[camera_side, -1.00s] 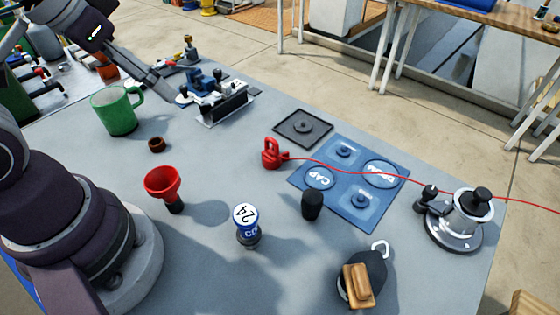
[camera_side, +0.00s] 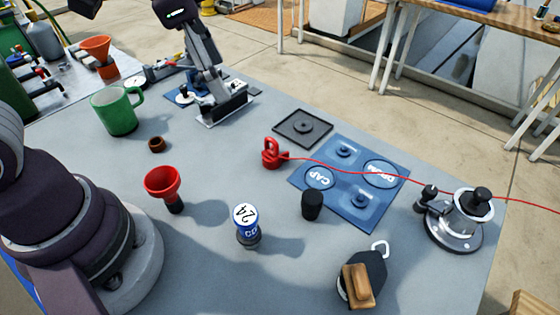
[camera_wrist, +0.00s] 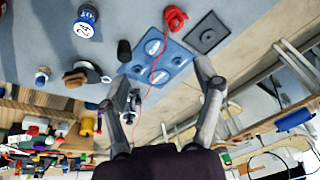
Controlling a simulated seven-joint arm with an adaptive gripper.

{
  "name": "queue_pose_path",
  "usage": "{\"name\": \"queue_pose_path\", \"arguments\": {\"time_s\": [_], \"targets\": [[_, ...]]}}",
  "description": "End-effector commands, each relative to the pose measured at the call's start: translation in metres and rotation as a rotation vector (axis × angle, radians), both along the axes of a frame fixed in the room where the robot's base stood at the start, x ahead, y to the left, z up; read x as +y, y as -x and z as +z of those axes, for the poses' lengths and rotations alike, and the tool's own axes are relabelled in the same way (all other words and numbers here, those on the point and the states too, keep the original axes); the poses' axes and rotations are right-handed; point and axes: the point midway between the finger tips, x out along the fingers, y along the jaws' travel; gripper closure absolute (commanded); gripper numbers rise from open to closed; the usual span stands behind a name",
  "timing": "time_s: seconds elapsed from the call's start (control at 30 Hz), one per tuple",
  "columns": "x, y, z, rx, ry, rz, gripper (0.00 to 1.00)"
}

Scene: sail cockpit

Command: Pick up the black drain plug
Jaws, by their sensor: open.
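The black drain plug (camera_side: 312,205) looks like a small, dark, slightly tapered cylinder. It stands upright on the grey table, just off the near left edge of the blue mat (camera_side: 374,213) with the CAP and DRAIN circles. In the wrist view the plug (camera_wrist: 124,50) shows above the left finger, beside the mat. My gripper (camera_side: 212,90) is in the air over the far left of the table, well away from the plug. In the wrist view its fingers (camera_wrist: 160,88) are spread and nothing is between them.
A red shackle-like piece (camera_side: 272,153) trails a red cord across the mat. A green mug (camera_side: 115,112) and black square plate (camera_side: 302,127) stand farther back.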

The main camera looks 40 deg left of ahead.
Motion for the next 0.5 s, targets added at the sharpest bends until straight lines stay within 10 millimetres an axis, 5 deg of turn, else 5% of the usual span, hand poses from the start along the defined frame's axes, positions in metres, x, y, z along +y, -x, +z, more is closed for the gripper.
{"name": "queue_pose_path", "arguments": {"time_s": [0.13, 0.3, 0.5], "targets": [[-0.057, -0.034, -0.031, 0.109, -0.116, -0.448, 0.33], [-0.109, -0.044, -0.076, 0.186, -0.207, -0.844, 0.33], [-0.128, -0.044, -0.105, 0.215, -0.239, -0.999, 0.33]]}}
